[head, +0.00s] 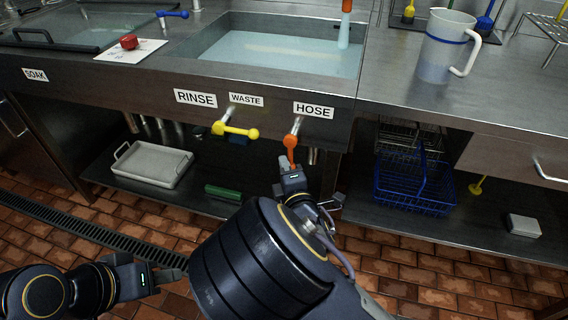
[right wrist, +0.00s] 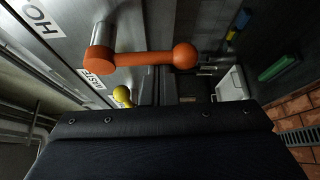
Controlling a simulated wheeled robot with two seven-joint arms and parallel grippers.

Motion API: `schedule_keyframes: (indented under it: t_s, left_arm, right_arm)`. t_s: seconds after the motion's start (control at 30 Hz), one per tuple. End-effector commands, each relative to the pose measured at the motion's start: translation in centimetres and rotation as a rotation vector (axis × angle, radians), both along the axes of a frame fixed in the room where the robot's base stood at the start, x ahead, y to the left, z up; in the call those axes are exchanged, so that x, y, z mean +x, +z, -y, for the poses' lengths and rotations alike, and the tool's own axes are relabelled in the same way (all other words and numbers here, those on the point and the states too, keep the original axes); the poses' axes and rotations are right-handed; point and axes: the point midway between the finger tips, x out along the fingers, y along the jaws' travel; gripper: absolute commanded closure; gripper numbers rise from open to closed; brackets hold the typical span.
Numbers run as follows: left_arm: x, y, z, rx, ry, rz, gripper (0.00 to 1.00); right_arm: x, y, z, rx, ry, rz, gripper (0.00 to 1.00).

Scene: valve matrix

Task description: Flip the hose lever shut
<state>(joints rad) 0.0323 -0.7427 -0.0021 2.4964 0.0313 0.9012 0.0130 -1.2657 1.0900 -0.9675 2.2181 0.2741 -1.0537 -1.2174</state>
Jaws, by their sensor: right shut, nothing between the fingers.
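The orange hose lever (head: 290,148) sticks out below the HOSE label (head: 313,110) on the sink front, its ball end pointing down. In the right wrist view the lever (right wrist: 145,58) lies across the picture, pivot at left and ball at right. My right gripper (head: 290,174) is shut and empty, just below the lever's ball end. In the right wrist view its dark body fills the bottom, and I cannot tell whether it touches the lever. My left gripper (head: 168,276) is low at the left, away from the sink; its finger gap is unclear.
A yellow lever (head: 236,131) sits left of the hose lever, near the RINSE and WASTE labels. Below are a grey tray (head: 152,164) and a blue basket (head: 413,188). A pale stream (head: 344,32) falls from an orange-topped spout into the basin. A jug (head: 443,50) stands right.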

Motion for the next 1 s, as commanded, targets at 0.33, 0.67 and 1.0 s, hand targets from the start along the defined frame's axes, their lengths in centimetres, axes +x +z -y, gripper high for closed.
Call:
schedule_keyframes:
  t_s: [0.33,0.67,1.0]
  left_arm:
    - [0.0,0.9,0.0,0.000,0.000,0.000,0.64]
    - [0.0,3.0,0.0,0.000,0.000,0.000,0.64]
    - [0.0,7.5,0.0,0.000,0.000,0.000,0.64]
  right_arm:
    - [-0.1,0.1,0.3,-0.055,0.000,-0.017,1.00]
    - [-0.3,0.5,1.1,-0.177,-0.001,-0.057,1.00]
    - [-0.9,1.2,2.7,-0.465,-0.001,-0.150,1.00]
